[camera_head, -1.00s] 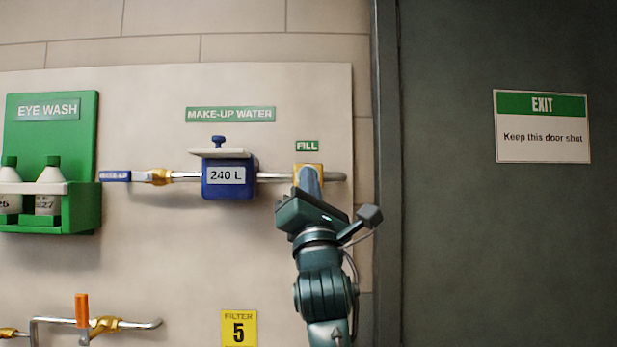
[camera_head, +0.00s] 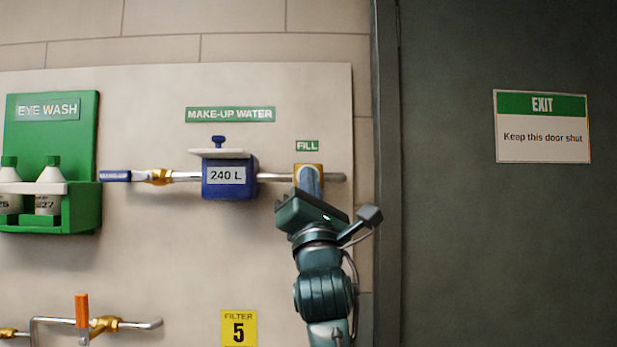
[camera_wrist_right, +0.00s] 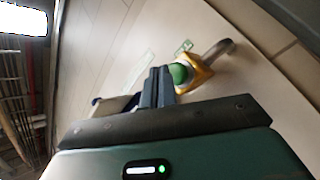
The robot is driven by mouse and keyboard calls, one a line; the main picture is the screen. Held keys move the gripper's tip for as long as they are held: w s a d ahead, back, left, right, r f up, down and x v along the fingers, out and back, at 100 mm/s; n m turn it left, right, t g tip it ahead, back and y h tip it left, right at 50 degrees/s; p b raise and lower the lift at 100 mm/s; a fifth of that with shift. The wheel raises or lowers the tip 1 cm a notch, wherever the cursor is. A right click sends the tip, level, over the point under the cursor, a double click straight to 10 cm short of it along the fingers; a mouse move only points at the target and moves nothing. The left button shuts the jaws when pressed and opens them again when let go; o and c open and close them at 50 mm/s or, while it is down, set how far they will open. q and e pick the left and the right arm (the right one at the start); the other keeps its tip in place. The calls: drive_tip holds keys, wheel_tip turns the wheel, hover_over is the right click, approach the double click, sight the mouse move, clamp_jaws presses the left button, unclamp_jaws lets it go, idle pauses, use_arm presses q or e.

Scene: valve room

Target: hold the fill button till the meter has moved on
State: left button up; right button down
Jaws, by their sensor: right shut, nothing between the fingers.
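The fill button sits in a yellow housing (camera_head: 309,169) below the FILL label (camera_head: 307,146). In the right wrist view the green fill button (camera_wrist_right: 178,74) shows on its yellow housing (camera_wrist_right: 203,74). My right gripper (camera_head: 309,178) is shut and empty, its fingers in front of the housing. In the wrist view its closed fingertips (camera_wrist_right: 160,76) are beside the button's edge; I cannot tell whether they touch or press it. The blue meter (camera_head: 230,190) on the pipe reads 240 L. My left gripper is not in view.
A green eye wash station (camera_head: 85,206) with two bottles is on the left. An orange-handled valve (camera_head: 82,309) and a yellow FILTER 5 sign (camera_head: 239,328) are lower down. A dark door (camera_head: 510,250) with an EXIT sign (camera_head: 542,126) is on the right.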

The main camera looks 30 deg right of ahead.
drive_tip(key=shift+w+d, duration=0.1)
drive_tip(key=shift+w, duration=0.05)
drive_tip(key=shift+w+d, duration=0.15)
drive_tip(key=shift+w, duration=0.05)
drive_tip(key=shift+w+d+p, duration=0.3)
drive_tip(key=shift+w+p, duration=0.05)
drive_tip(key=shift+w, duration=0.1)
idle(0.9)
drive_tip(key=shift+s+a, duration=0.1)
idle(0.7)
drive_tip(key=shift+s+a, duration=0.45)
drive_tip(key=shift+s, duration=0.25)
drive_tip(key=s+a, duration=0.1)
drive_tip(key=s+p, duration=0.1)
drive_tip(key=s, duration=0.1)
drive_tip(key=s+a, duration=0.1)
drive_tip(key=shift+s+a, duration=0.15)
drive_tip(key=shift+a, duration=0.15)
idle(0.3)
